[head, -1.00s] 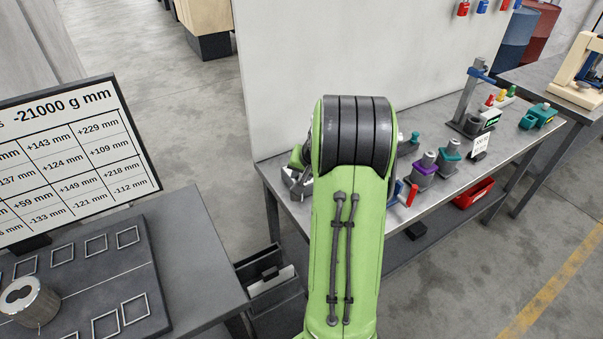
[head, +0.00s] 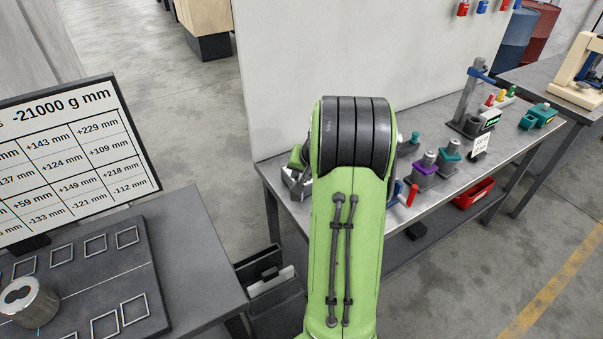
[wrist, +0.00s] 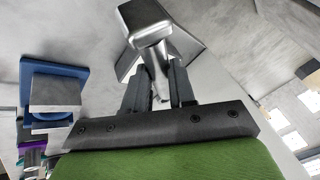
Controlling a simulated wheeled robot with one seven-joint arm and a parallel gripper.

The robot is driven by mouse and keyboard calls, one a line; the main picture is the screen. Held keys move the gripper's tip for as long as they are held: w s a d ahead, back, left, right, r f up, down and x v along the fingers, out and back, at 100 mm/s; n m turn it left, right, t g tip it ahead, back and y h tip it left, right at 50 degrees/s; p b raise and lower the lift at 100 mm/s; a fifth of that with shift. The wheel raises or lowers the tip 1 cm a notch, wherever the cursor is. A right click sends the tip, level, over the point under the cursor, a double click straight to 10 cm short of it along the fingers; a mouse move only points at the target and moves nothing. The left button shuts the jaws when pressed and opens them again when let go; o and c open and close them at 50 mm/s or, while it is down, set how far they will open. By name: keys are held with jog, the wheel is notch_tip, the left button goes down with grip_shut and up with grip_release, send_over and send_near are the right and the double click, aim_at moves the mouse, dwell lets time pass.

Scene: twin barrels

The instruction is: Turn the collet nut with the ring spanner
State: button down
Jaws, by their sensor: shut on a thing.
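My gripper (wrist: 161,88) shows in the wrist view with its two dark fingers close together. It is shut on a narrow shiny metal piece, which I take to be the ring spanner (wrist: 160,72). Beyond the fingertips is a blocky bright metal part (wrist: 146,14) with flat faces; I cannot tell whether it belongs to the spanner or to a fixture. In the head view my green arm covers most of the work area, and the gripper cannot be made out clearly. I cannot identify the collet nut for certain, nor whether the spanner is around it.
On the grey bench (head: 405,228) stand a purple-collared holder (head: 424,170), a teal one (head: 449,157), a tall post (head: 470,95) and a red-handled tool (head: 411,195). A white panel (head: 290,75) rises behind. A screen (head: 70,155) and a metal cylinder (head: 30,302) are at left.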

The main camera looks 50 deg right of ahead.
jog(key=shift+f+b, duration=1.2)
jog(key=shift+f, duration=0.1)
dwell(0.9)
jog(key=shift+s+d+n+y+p, duration=0.35)
jog(key=shift+s+d+n+y, duration=0.15)
jog(key=shift+s+d+n, duration=0.45)
jog(key=shift+w+a, duration=0.1)
jog(key=shift+s+d+n+y+p, duration=0.6)
jog(key=shift+s+d+n+p, duration=0.15)
jog(key=shift+d+n, duration=0.3)
jog(key=shift+a, duration=0.1)
jog(key=shift+r, duration=0.1)
